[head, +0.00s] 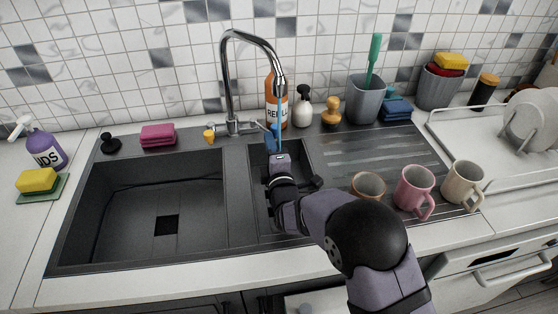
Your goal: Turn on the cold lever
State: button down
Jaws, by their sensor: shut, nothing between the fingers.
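The chrome faucet (229,85) stands behind the sink, with its tall spout arching to the right. A blue lever (271,139), seemingly the cold one, sits at the right of its base. A yellow-orange lever (209,135) sits at the left. My gripper (279,157) is shut and empty, over the back of the small right basin. Its tip is just in front of the blue lever; I cannot tell whether they touch. A thin blue streak shows below the spout tip, but I cannot tell if it is water.
The large left basin (205,195) is empty. An orange bottle (269,88), a white pump bottle (303,107) and a wooden-handled brush (331,112) stand behind and right of the small basin. Several mugs, including a pink one (414,187), stand right of my arm.

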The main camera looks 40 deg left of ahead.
jog(key=s+d+b, duration=0.2)
jog(key=s+d, duration=0.3)
jog(key=d, duration=0.4)
jog(key=shift+s+d+b, duration=0.15)
jog(key=shift+d+b, duration=0.1)
jog(key=shift+b, duration=0.05)
jog(key=shift+r, duration=0.1)
